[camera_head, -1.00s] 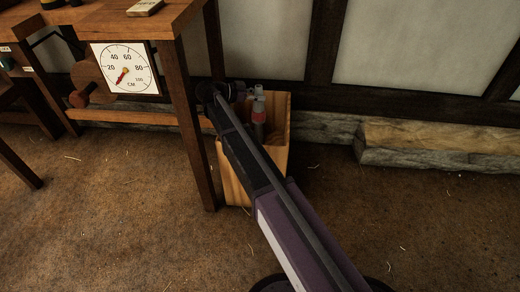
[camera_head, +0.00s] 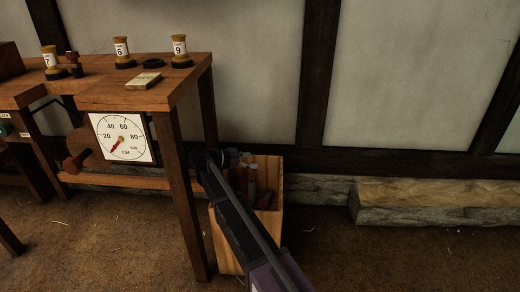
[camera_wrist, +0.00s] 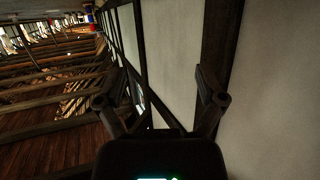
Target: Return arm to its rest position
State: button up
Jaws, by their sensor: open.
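My arm (camera_head: 240,215) reaches up from the lower right of the head view, in front of a wooden bin. Its far end is dark and small there, near the bin's top edge and the bench leg, and I cannot make out the fingers. In the wrist view my gripper (camera_wrist: 161,92) shows two dark fingers spread wide apart. Nothing is between them, only the pale wall and dark timbers behind.
A wooden bench (camera_head: 130,95) stands left, carrying numbered spools (camera_head: 121,50), a small block (camera_head: 143,80) and a dial gauge (camera_head: 123,137) on its front. The wooden bin (camera_head: 275,235) stands beside its leg. A long beam (camera_head: 430,205) lies along the wall. Floor at right is clear.

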jog(key=s+d+f+n+g+y+p, duration=0.1)
jog(key=s+d+n+g+y+p, duration=0.15)
jog(key=s+d+p, duration=0.4)
jog(key=s+d+f+n+g+y+p, duration=0.1)
jog(key=s+d+n+g+y, duration=0.2)
jog(key=d, duration=0.7)
jog(key=s+d+r+n+y+p, duration=0.2)
jog(key=s+d+n+y+p, duration=0.15)
jog(key=s, duration=0.45)
jog(key=s+d+r+n+y+p, duration=0.1)
jog(key=s+d+n+y+p, duration=0.25)
jog(key=s, duration=0.55)
notch_tip(320, 180, up, 38)
jog(key=p, duration=3.7)
jog(key=shift+w+n+y+p, duration=0.35)
jog(key=shift+y+p, duration=0.05)
jog(key=shift+y, duration=0.05)
jog(key=shift+g, duration=0.25)
